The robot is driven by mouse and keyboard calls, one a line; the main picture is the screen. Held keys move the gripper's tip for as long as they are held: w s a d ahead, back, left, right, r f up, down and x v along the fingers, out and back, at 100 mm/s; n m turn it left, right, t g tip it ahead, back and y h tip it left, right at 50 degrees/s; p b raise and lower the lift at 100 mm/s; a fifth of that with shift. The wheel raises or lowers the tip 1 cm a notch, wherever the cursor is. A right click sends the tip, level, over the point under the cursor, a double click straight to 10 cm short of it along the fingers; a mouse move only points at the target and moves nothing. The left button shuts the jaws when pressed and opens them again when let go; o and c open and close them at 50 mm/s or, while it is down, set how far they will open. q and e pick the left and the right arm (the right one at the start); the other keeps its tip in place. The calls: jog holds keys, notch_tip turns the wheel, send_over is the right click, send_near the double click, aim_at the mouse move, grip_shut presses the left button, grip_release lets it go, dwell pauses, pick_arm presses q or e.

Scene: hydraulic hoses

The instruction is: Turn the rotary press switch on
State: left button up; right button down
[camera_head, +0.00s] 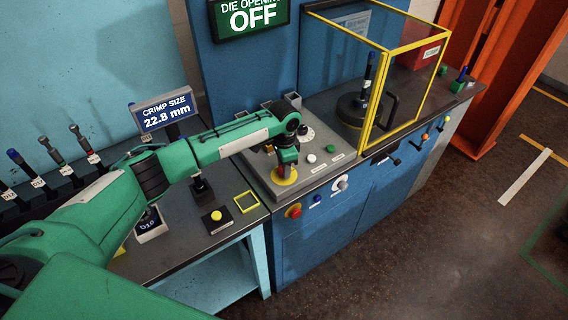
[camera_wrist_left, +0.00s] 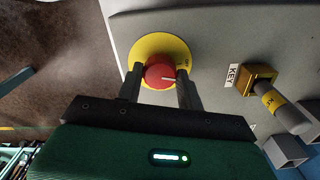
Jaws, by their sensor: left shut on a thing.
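A red round knob (camera_wrist_left: 160,71) with a white line sits on a yellow disc (camera_wrist_left: 143,45) on the grey control panel. In the head view the yellow disc (camera_head: 286,181) lies at the panel's near left corner, and the gripper mostly hides the knob. My left gripper (camera_head: 287,166) reaches down onto it. In the left wrist view the fingers (camera_wrist_left: 158,80) stand on either side of the red knob, shut on it. The white line points toward the right finger. My right gripper is not in view.
A key switch (camera_wrist_left: 262,82) labelled KEY is close to the right finger. White dials and buttons stand on the panel (camera_head: 318,173). A red knob (camera_head: 293,211) is on the cabinet front. A yellow-framed guard (camera_head: 372,90) stands to the right. A sign (camera_head: 250,17) reads DIE OPENING OFF.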

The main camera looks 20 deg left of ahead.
pick_arm(q)
jog(key=m+p, duration=0.1)
jog(key=m, duration=0.2)
jog(key=shift+r+m, duration=0.1)
jog(key=shift+m, duration=0.3)
jog(key=m, duration=0.3)
jog(key=shift+m, duration=0.3)
jog(key=m, duration=0.4)
jog(key=shift+m, duration=1.7)
jog(key=o, duration=1)
